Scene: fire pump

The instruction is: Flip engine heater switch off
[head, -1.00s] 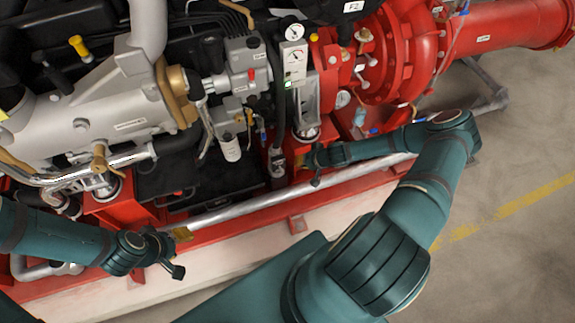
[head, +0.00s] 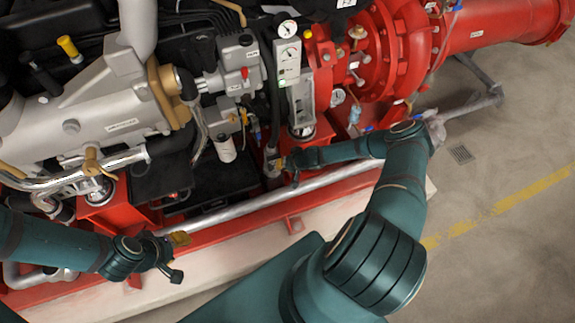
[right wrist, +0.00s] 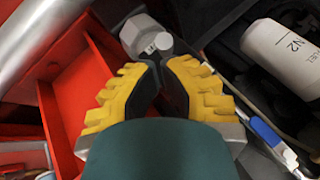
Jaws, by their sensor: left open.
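I cannot tell for certain which part is the engine heater switch. The grey panel box (head: 288,62) with a gauge and a small green light stands at the upper middle in the head view. My right gripper (head: 280,161) is low beside the engine, right by a vertical pipe fitting. In the right wrist view its yellow fingers (right wrist: 160,65) come together at the tips, with nothing seen between them. A grey hexagonal fitting (right wrist: 140,34) lies just beyond the tips. My left gripper (head: 178,257) is open and empty at lower left, in front of the red frame.
A white canister (head: 225,149) hangs under the grey block; it also shows in the right wrist view (right wrist: 285,55). A silver pipe (head: 270,197) runs along the red base. The red pump housing (head: 400,50) is at upper right. The floor at right is clear.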

